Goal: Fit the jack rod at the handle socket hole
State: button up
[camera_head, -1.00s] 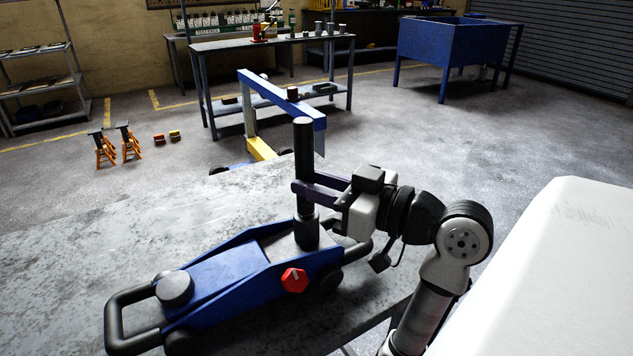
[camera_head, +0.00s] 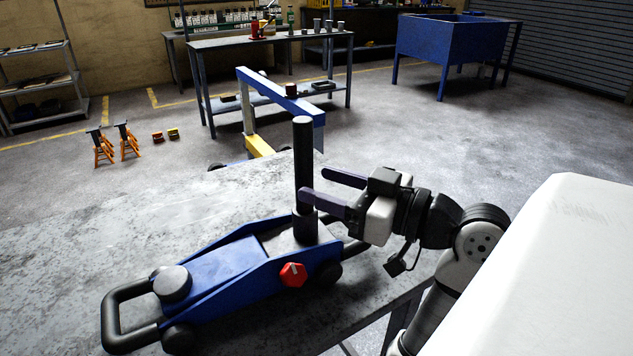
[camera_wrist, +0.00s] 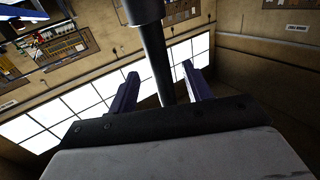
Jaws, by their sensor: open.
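The dark jack rod (camera_head: 304,150) stands upright on the blue trolley jack (camera_head: 225,283). Its lower end goes into the dark handle socket (camera_head: 306,229) at the jack's right end; the hole itself is hidden. My gripper (camera_head: 314,183) is open just right of the rod, at about its middle height. The near finger's tip overlaps the rod's edge in the head view; the far finger is behind and to the right. In the wrist view the rod (camera_wrist: 158,58) runs between the two fingers' directions, beyond or between their tips; contact cannot be told.
The jack sits on a grey worktop (camera_head: 130,222) with free room at left. A red knob (camera_head: 292,274) is on the jack's near side. A white surface (camera_head: 540,270) lies at right. Behind stand a blue-and-yellow hoist (camera_head: 262,98), a workbench and a blue tub (camera_head: 445,40).

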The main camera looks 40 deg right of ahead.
jog(key=v, duration=1.1)
jog(key=shift+s+b, duration=0.25)
jog(key=shift+b, duration=0.05)
